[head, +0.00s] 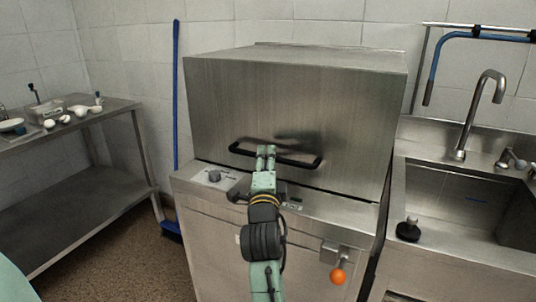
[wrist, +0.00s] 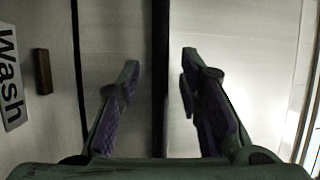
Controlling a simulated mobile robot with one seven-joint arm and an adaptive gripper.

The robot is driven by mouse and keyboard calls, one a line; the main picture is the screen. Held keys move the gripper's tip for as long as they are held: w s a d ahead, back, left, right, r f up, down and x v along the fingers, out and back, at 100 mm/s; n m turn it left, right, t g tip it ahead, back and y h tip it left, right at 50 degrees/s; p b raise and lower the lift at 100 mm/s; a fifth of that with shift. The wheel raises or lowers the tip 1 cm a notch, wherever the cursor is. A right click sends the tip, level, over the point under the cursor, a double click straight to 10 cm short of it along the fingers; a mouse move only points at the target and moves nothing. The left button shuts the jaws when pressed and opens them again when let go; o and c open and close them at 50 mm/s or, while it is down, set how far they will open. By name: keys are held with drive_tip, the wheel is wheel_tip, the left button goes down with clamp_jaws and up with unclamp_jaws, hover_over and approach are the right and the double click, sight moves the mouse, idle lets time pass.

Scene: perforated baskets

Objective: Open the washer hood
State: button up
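The washer hood (head: 290,115) is a large brushed-steel box. It is down on the steel washer body (head: 215,240), with a dark seam along its lower edge. A black bar handle (head: 300,162) runs across the hood's lower front. My gripper (head: 266,150) is in front of the handle's middle and covers part of it. In the wrist view, my gripper (wrist: 160,65) is open, and the handle (wrist: 161,30) runs vertically between its two separated fingers. Neither finger appears to touch the bar. I cannot tell how far the fingertips reach past it.
A control panel with a knob (head: 214,175) is below the hood at left; a "Wash" label (wrist: 10,80) shows in the wrist view. An orange ball knob (head: 338,276) sticks out lower right. A steel sink (head: 460,215) stands right, a steel table (head: 90,120) left.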

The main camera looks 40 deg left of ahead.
drive_tip(key=shift+x, duration=0.8)
drive_tip(key=shift+c, duration=0.4)
clamp_jaws()
